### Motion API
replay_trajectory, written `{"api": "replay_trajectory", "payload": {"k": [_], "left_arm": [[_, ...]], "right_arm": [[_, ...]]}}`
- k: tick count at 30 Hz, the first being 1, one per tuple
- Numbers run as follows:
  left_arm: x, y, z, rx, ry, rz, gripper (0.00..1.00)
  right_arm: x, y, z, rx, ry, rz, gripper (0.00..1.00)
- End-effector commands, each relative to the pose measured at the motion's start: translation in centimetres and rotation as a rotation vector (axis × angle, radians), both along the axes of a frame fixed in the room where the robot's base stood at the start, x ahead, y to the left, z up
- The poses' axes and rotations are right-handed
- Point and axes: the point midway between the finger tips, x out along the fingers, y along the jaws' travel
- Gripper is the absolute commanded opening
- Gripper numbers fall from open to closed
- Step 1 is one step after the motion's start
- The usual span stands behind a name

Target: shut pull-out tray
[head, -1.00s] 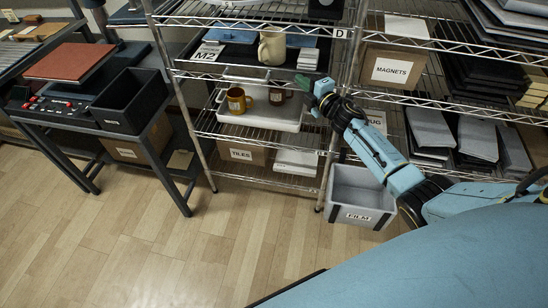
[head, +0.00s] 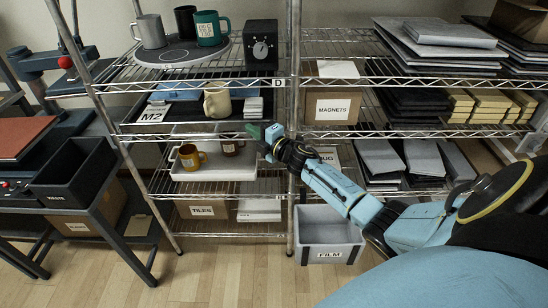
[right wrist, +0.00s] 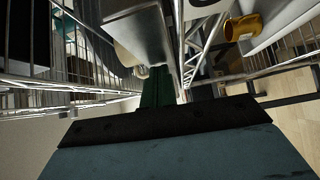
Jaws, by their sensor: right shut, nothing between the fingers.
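The dark pull-out tray (head: 190,127) has an M2 label at its left front. It sits at the rack's middle level in the head view and holds a cream mug (head: 217,103), a blue flat item and a small pale stack. I cannot tell exactly how far it stands out. My right gripper (head: 252,128), with green fingertips, is at the tray's right front corner, shut and empty. In the right wrist view the shut fingers (right wrist: 156,88) point toward a grey panel close ahead; contact is unclear. My left gripper is not in view.
Below is a white tray (head: 215,172) with a mustard mug (head: 190,156) and a brown mug. Above, a round board (head: 180,54) carries several mugs beside a black dial box (head: 261,44). A rack post stands by my gripper. A grey FILM bin (head: 329,236) is on the floor.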

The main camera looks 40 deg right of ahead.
Motion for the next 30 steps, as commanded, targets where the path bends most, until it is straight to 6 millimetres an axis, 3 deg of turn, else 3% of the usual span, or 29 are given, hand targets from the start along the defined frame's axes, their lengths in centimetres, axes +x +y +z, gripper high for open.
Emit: {"api": "replay_trajectory", "payload": {"k": [1, 18, 24, 30], "left_arm": [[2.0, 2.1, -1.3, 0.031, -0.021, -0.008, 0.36], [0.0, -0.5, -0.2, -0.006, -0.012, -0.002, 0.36], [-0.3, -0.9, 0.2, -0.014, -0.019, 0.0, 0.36], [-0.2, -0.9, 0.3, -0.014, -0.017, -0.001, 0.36]], "right_arm": [[-1.1, -1.8, -1.4, -0.005, 0.009, -0.034, 0.0], [-11.2, -2.4, -2.0, 0.005, 0.01, -0.015, 0.0], [-12.7, -2.6, -1.9, 0.007, 0.009, -0.013, 0.0], [-13.0, -2.6, -1.8, 0.007, 0.008, -0.012, 0.0]]}}
